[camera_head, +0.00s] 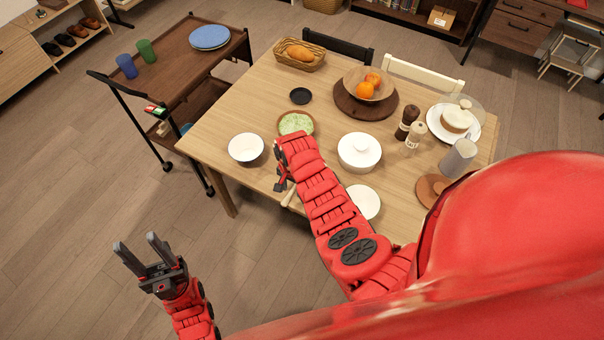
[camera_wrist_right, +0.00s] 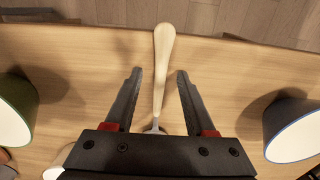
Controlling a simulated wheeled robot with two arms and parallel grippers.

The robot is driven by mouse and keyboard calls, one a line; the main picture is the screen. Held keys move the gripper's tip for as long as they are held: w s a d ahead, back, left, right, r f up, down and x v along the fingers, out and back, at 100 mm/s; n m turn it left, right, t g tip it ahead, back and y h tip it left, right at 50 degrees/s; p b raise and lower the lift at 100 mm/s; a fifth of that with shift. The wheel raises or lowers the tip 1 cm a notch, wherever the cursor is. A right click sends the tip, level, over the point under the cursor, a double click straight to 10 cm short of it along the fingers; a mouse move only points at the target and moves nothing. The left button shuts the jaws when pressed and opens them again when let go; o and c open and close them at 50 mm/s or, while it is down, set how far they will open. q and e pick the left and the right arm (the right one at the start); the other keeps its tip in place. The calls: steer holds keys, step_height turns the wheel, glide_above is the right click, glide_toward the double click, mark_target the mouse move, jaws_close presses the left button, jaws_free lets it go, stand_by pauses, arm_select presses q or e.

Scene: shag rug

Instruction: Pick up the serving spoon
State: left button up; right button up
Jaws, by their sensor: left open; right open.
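The serving spoon (camera_wrist_right: 163,75) lies on the wooden table, its pale handle between the two open fingers of my right gripper (camera_wrist_right: 158,90) in the right wrist view. The fingers stand apart from the handle on both sides. The spoon's far end is hidden behind the gripper body. In the head view a bit of the pale handle (camera_head: 288,196) shows beside my right gripper (camera_head: 281,181), and my right arm hides much of that area. My left gripper (camera_head: 145,253) is open and empty above the floor, left of the table.
A dark cart (camera_head: 180,60) stands to the left.

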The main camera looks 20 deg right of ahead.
steer(key=shift+f, duration=0.1)
jaws_close()
stand_by(0.7)
steer(key=shift+w+r+b, duration=0.1)
steer(key=shift+r+b, duration=0.3)
steer(key=shift+r, duration=0.5)
step_height(320, 180, up, 8)
steer(key=b, duration=0.1)
steer(key=shift+r+b, duration=0.15)
steer(key=shift+b, duration=0.2)
